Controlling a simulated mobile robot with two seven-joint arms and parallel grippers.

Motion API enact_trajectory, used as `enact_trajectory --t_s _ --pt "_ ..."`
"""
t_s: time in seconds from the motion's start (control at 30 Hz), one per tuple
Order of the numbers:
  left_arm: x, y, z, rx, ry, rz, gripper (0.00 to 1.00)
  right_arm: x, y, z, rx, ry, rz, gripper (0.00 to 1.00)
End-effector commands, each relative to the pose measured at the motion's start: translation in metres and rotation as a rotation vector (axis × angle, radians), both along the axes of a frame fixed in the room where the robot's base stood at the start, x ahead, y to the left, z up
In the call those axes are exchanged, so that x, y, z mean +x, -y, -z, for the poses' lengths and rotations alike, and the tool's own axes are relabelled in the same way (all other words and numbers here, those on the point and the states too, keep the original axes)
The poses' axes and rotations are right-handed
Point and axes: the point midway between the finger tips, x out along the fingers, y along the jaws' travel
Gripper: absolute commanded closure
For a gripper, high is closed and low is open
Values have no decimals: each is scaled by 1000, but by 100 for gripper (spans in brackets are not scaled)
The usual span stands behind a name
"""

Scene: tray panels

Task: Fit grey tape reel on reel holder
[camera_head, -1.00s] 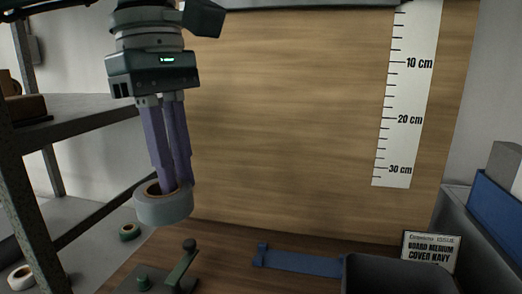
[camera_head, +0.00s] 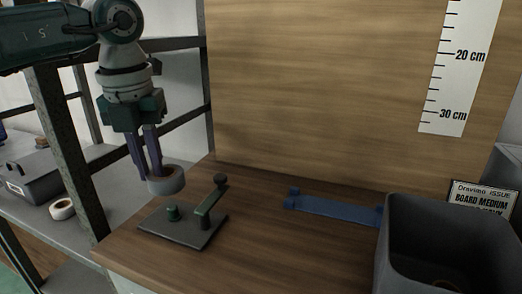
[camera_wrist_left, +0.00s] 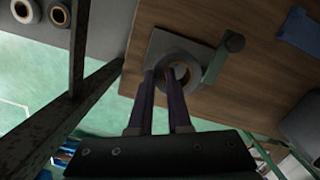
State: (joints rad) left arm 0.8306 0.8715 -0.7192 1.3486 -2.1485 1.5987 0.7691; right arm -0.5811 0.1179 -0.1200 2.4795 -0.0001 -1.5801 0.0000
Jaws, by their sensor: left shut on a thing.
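My left gripper (camera_head: 154,176) is shut on the grey tape reel (camera_head: 172,186), a short ring with a brown core; one finger is inside its hole. The reel holder is a dark plate (camera_head: 190,236) on the table with a short green peg (camera_head: 173,213) and a green arm (camera_head: 209,206) with a knob. The reel is held in the air above the holder, apart from the peg in the head view. In the left wrist view the reel (camera_wrist_left: 189,68) overlaps the holder plate (camera_wrist_left: 164,42) and hides the peg. My right gripper is not in view.
A blue strip-like part (camera_head: 330,206) lies on the table (camera_head: 270,240) right of the holder. A dark grey bin (camera_head: 440,240) stands at the right, a wooden board (camera_head: 320,90) behind. A shelf post (camera_head: 68,130) is close on the left; another reel (camera_head: 62,209) lies on the shelf.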

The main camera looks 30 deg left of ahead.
Motion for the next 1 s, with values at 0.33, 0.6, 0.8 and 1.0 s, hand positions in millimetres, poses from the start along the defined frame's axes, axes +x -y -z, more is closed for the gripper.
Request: enact_trajectory --t_s 0.33,0.6,0.8,1.0 --pt "0 1 38 0 -1 4 100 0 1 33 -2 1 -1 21" --pt "0 1 55 0 -1 5 100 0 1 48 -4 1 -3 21" --pt "0 1 54 0 -1 6 100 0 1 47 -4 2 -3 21" --pt "0 1 54 -1 -1 6 100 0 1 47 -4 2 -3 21"
